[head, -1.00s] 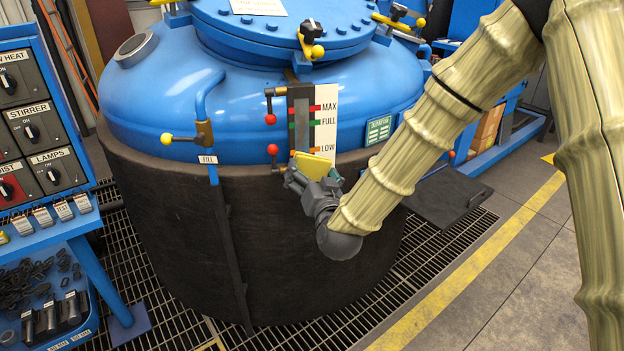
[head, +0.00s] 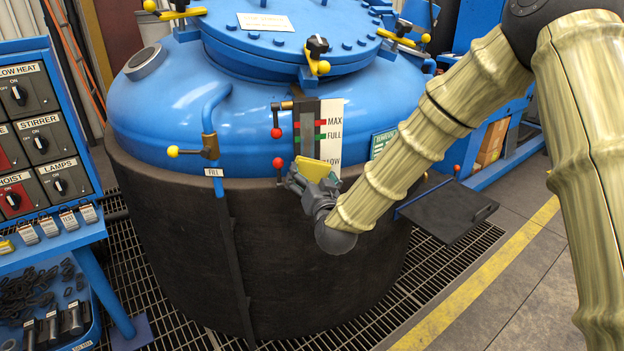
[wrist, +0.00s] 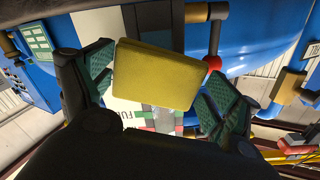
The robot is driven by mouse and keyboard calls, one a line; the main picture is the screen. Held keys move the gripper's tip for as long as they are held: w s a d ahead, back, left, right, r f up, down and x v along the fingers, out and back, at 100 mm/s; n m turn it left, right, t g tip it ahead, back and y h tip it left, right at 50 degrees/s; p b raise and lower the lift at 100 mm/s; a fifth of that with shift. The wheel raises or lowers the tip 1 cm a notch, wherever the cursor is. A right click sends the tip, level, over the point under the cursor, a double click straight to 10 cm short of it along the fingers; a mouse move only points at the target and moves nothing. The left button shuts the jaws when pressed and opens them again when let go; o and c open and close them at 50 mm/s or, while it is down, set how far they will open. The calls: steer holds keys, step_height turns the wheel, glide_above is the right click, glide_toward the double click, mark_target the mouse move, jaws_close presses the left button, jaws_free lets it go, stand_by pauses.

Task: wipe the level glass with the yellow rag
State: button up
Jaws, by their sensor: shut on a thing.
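The level glass (head: 307,125) is a dark upright strip on the front of the blue furnace, beside a white scale plate (head: 334,118) marked MAX, FULL and LOW. My gripper (head: 312,176) is shut on the yellow rag (head: 318,170), a folded pad, in front of the lower end of the glass. The rag hides that lower end and part of the LOW mark. In the wrist view the rag (wrist: 160,75) sits between green-padded fingers, with the scale plate behind it. I cannot tell whether the rag touches the glass.
Red-knobbed valves (head: 277,133) stick out left of the glass. A blue fill pipe (head: 209,115) with a yellow-knobbed lever stands farther left. A dark shelf plate (head: 448,212) juts out at the right. A switch panel (head: 40,140) stands at the far left.

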mark_target(310, 163)
steer(key=shift+x, duration=0.9)
stand_by(0.8)
steer(key=shift+r, duration=0.1)
steer(key=shift+s+r+p, duration=0.1)
steer(key=shift+r+p, duration=0.95)
steer(key=shift+r, duration=0.7)
steer(key=shift+w+r+p, duration=0.2)
steer(key=shift+r+p, duration=2.65)
steer(key=shift+r, duration=2.55)
steer(key=shift+s+f, duration=0.1)
steer(key=shift+f+b, duration=1.3)
steer(key=shift+f, duration=0.5)
steer(key=shift+f+b, duration=3.3)
steer(key=shift+f, duration=2)
